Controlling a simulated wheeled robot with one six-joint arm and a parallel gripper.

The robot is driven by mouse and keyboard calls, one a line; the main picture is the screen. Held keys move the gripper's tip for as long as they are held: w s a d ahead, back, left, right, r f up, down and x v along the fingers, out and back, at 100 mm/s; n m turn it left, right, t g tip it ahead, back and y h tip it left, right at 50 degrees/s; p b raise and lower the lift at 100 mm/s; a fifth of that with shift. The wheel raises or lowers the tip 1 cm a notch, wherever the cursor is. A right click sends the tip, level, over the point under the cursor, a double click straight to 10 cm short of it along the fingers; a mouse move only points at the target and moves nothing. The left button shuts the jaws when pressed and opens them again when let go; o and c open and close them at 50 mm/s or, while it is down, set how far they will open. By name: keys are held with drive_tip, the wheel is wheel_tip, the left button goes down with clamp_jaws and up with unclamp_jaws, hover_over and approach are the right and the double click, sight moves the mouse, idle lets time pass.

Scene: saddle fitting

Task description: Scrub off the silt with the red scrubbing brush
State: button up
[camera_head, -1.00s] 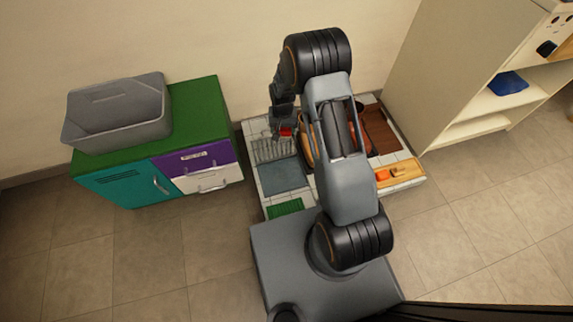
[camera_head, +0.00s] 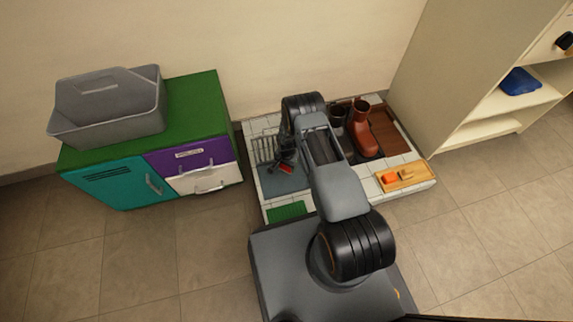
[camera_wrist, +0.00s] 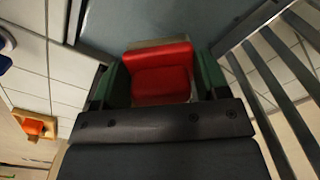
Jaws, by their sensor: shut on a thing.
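My gripper (camera_wrist: 162,80) is shut on the red scrubbing brush (camera_wrist: 160,86), which sits between the green-faced fingers in the wrist view. In the head view a small part of the red brush (camera_head: 286,169) shows at the end of my arm, over the blue-grey panel (camera_head: 276,186) on the tiled platform. The same panel (camera_wrist: 140,20) lies beyond the brush in the wrist view. The brush's underside is hidden, and I cannot tell whether it touches the panel. I cannot make out any silt clearly.
A metal grate (camera_head: 264,148) lies behind the panel and a green mat (camera_head: 287,211) in front. A brown boot (camera_head: 364,133) and a dark boot (camera_head: 338,119) stand right of my arm. A wooden tray (camera_head: 418,178) holds an orange item. A cabinet (camera_head: 122,184) with a grey tub stands left.

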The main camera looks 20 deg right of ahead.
sight(286, 176)
wheel_tip(286, 176, down, 7)
drive_tip(key=b, duration=0.4)
drive_tip(key=shift+r, duration=0.2)
drive_tip(key=shift+a+r, duration=0.15)
drive_tip(key=shift+a, duration=0.2)
drive_tip(key=shift+a+f, duration=0.2)
drive_tip(key=shift+a, duration=2.85)
drive_tip(key=shift+d+r+p, duration=0.1)
drive_tip(key=shift+d+p, duration=0.45)
drive_tip(key=shift+d, duration=0.35)
drive_tip(key=shift+d+p, duration=0.65)
drive_tip(key=shift+d, duration=1.9)
drive_tip(key=shift+s+a, duration=0.2)
drive_tip(key=shift+a, duration=0.1)
drive_tip(key=shift+a+b, duration=0.8)
drive_tip(key=shift+a, duration=2.55)
drive_tip(key=shift+a+f+b, duration=0.1)
drive_tip(key=shift+f+b, duration=0.15)
drive_tip(key=shift+b, duration=0.2)
drive_tip(key=shift+d+r, duration=0.15)
drive_tip(key=shift+d, duration=3.35)
drive_tip(key=shift+d+r+p, duration=0.25)
drive_tip(key=shift+p, duration=0.15)
drive_tip(key=shift+r+p, duration=2.3)
drive_tip(key=shift+r, duration=1.5)
